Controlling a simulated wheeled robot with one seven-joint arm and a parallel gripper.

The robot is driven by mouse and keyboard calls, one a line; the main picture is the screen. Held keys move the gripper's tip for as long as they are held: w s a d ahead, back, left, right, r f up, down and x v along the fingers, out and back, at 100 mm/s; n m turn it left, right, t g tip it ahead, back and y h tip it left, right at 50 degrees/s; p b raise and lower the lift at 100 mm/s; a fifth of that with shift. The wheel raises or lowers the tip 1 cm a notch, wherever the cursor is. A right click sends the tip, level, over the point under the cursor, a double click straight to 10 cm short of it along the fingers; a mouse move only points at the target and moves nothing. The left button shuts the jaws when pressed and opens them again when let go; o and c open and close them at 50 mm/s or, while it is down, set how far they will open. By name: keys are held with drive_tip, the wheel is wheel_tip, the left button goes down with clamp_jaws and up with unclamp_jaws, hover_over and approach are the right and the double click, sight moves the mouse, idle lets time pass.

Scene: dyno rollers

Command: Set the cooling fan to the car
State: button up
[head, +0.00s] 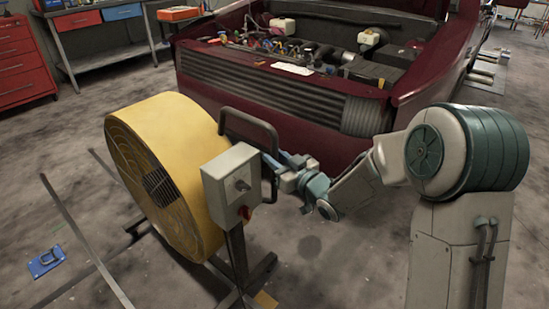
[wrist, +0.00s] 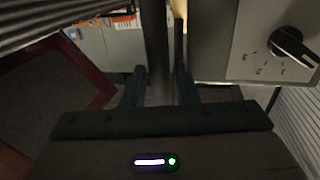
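The cooling fan (head: 190,130) is a large yellow drum on a dark stand, left of centre in the head view. Its visible grille faces left, and its body stands close to the front of the dark red car (head: 300,110). A grey control box and a dark looped handle (head: 262,128) are on its near right side. My gripper (head: 274,166) is at the handle's upright bar. In the wrist view the bar (wrist: 156,45) stands between my two fingers (wrist: 160,82), with narrow gaps seeming to show beside it. The fingers look open around the bar; contact is unclear.
The control box (wrist: 275,50) with a black knob is close on the wrist view's right. Metal rails (head: 85,245) and a small blue object (head: 46,261) lie on the floor at left. A red cabinet (head: 22,62) and workbench (head: 108,55) stand behind. Floor is clear in front.

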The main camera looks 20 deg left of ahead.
drive_tip(key=shift+w+a, duration=0.35)
drive_tip(key=shift+a, duration=0.15)
clamp_jaws()
drive_tip(key=shift+w+d+r, duration=0.1)
drive_tip(key=shift+w+d, duration=0.25)
drive_tip(key=shift+w, duration=0.4)
drive_tip(key=shift+w+d+f, duration=0.1)
drive_tip(key=shift+w+d, duration=0.25)
drive_tip(key=shift+w, duration=0.35)
drive_tip(key=shift+w+d+r, duration=0.1)
drive_tip(key=shift+w+d, duration=0.25)
drive_tip(key=shift+w, duration=0.4)
unclamp_jaws()
